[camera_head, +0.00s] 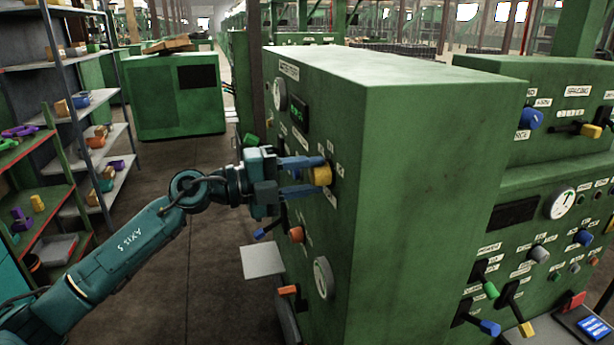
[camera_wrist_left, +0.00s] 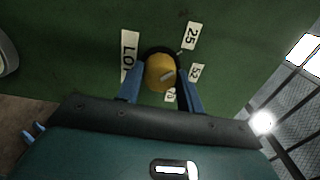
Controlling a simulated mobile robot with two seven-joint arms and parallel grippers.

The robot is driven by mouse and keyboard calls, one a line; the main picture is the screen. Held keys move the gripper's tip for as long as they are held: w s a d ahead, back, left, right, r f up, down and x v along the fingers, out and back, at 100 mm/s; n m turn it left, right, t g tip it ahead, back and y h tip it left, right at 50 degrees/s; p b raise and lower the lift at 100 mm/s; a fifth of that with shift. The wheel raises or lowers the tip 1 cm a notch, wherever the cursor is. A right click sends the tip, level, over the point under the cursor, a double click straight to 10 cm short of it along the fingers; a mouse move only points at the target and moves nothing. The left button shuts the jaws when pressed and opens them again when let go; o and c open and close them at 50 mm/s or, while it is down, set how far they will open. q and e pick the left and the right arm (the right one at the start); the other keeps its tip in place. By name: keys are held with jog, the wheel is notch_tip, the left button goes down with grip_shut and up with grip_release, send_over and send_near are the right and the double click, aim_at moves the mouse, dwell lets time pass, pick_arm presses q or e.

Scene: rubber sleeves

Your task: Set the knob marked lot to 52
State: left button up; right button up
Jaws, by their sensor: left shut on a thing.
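The yellow knob (camera_head: 321,174) sits on the narrow face of the large green machine (camera_head: 430,140). My left gripper (camera_head: 305,176) is shut on it, with blue fingers on either side. In the left wrist view the knob (camera_wrist_left: 158,74) lies between the fingers (camera_wrist_left: 162,92). The LOT label (camera_wrist_left: 130,52) is to its left, the 25 label (camera_wrist_left: 189,36) at upper right, the 52 label (camera_wrist_left: 196,72) at right. A third number label (camera_wrist_left: 171,95) is partly hidden. A pale mark on the knob slants right and slightly up; its exact setting I cannot tell. My right gripper is not in view.
Below the knob on the same face are an orange knob (camera_head: 296,234), a blue lever (camera_head: 262,234) and a round gauge (camera_head: 323,278). A dark display (camera_head: 300,113) is above. Shelves (camera_head: 90,120) with small parts stand at left. The floor between is clear.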

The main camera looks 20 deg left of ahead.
pick_arm(q)
jog(key=shift+m, duration=0.3)
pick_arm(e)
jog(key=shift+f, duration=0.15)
pick_arm(q)
jog(key=m+b, duration=0.1)
jog(key=m, duration=0.2)
jog(key=shift+f+m+b, duration=0.1)
jog(key=shift+m+b, duration=0.2)
jog(key=shift+b, duration=0.1)
jog(key=m+b, duration=0.2)
jog(key=m, duration=0.1)
jog(key=shift+m, duration=0.4)
jog(key=shift+m+b, duration=0.45)
jog(key=shift+m, duration=0.15)
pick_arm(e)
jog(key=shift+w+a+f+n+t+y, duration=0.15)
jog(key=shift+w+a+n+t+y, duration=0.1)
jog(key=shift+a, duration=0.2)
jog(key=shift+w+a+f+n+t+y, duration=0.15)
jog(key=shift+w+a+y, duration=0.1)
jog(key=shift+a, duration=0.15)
pick_arm(q)
jog(key=shift+m, duration=0.3)
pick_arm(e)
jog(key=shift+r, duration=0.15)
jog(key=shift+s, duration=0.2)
